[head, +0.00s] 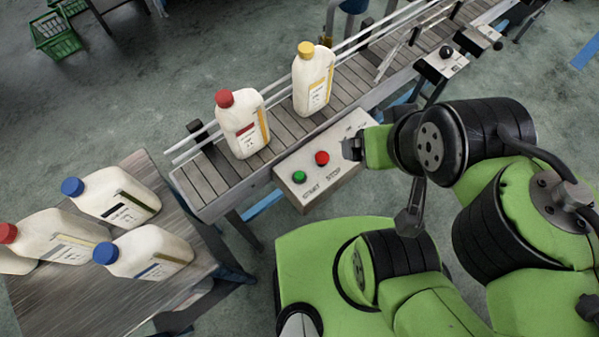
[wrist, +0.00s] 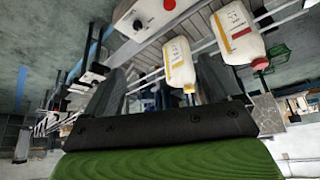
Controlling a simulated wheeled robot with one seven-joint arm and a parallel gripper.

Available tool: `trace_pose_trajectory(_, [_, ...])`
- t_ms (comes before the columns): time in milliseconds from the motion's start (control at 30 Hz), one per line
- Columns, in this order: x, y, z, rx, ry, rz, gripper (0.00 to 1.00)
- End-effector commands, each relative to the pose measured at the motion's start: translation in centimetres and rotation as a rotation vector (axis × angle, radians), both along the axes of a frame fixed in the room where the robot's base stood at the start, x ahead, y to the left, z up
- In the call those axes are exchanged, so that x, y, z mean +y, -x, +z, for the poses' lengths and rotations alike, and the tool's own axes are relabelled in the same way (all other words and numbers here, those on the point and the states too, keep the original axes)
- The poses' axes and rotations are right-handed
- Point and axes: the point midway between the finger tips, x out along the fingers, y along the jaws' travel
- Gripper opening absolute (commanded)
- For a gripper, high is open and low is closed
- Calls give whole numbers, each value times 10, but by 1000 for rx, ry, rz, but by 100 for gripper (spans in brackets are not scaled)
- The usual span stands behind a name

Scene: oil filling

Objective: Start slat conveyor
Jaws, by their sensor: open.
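The slat conveyor (head: 205,183) runs from the lower left to the upper right in the head view. A control box (head: 322,183) on its near side has a green START button (head: 299,177) and a red STOP button (head: 322,158). A red-capped jug (head: 242,125) and a yellow-capped jug (head: 313,82) stand upright on the slats. My gripper (head: 352,149) is open and empty, to the right of the STOP button, with the green button farther left. In the wrist view my gripper (wrist: 158,92) shows its two dark fingers apart, with the yellow-capped jug (wrist: 179,64) beyond.
A table (head: 60,305) at the lower left holds several jugs with blue and red caps. Another box with a black knob (head: 446,52) stands farther along the conveyor. Green crates (head: 55,35) lie on the floor at the top left. Floor between table and conveyor is narrow.

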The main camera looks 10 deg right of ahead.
Motion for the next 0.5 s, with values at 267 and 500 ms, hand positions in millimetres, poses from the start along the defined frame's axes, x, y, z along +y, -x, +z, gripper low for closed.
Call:
trace_pose_trajectory(267, [0, 0, 0, 0, 0, 0, 46])
trace_pose_trajectory(500, [0, 0, 0, 0, 0, 0, 10])
